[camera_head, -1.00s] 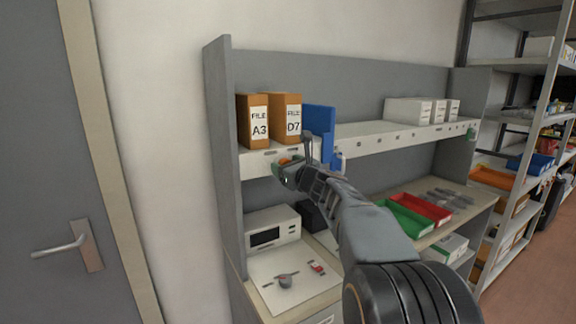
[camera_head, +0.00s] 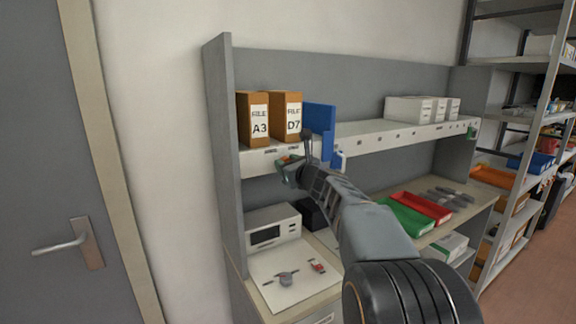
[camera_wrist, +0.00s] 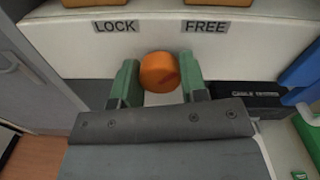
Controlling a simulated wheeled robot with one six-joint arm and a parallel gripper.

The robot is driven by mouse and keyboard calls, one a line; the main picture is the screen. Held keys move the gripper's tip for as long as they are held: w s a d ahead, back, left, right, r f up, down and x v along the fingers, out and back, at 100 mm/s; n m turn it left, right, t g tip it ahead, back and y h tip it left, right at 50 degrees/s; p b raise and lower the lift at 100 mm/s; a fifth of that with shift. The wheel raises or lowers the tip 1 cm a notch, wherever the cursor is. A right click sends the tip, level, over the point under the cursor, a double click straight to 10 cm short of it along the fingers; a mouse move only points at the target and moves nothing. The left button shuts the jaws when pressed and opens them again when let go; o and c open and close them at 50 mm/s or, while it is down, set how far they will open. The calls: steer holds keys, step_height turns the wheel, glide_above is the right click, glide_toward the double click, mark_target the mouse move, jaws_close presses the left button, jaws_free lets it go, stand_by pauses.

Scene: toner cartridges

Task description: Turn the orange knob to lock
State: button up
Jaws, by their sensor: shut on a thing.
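The orange knob (camera_wrist: 159,72) sits on the white front of the shelf, between the LOCK label (camera_wrist: 115,26) on the left and the FREE label (camera_wrist: 206,27) on the right. In the wrist view the green fingers of my gripper (camera_wrist: 160,88) are on either side of it, shut on it. Which way the knob points is too unclear to tell. In the head view my gripper (camera_head: 289,165) is at the shelf front below the file boxes, and it mostly hides the knob.
Orange file boxes A3 (camera_head: 253,119) and D7 (camera_head: 286,117) stand on the shelf above, beside a blue holder (camera_head: 320,119). A dark labelled box (camera_wrist: 247,99) is right of my fingers in the wrist view. A white device (camera_head: 272,228) stands on the bench below.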

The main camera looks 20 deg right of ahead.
steer(key=shift+f, duration=0.1)
steer(key=n+b, duration=0.3)
steer(key=shift+f, duration=0.15)
steer(key=n+b, duration=0.5)
steer(key=shift+n, duration=0.3)
steer(key=n+b, duration=0.3)
steer(key=n, duration=0.2)
steer(key=shift+a+b, duration=0.1)
steer(key=shift+b, duration=0.3)
steer(key=shift+n+b, duration=1.05)
steer(key=shift+n, duration=0.85)
steer(key=shift+r, duration=0.2)
steer(key=o, duration=0.9)
steer(key=shift+h, duration=0.4)
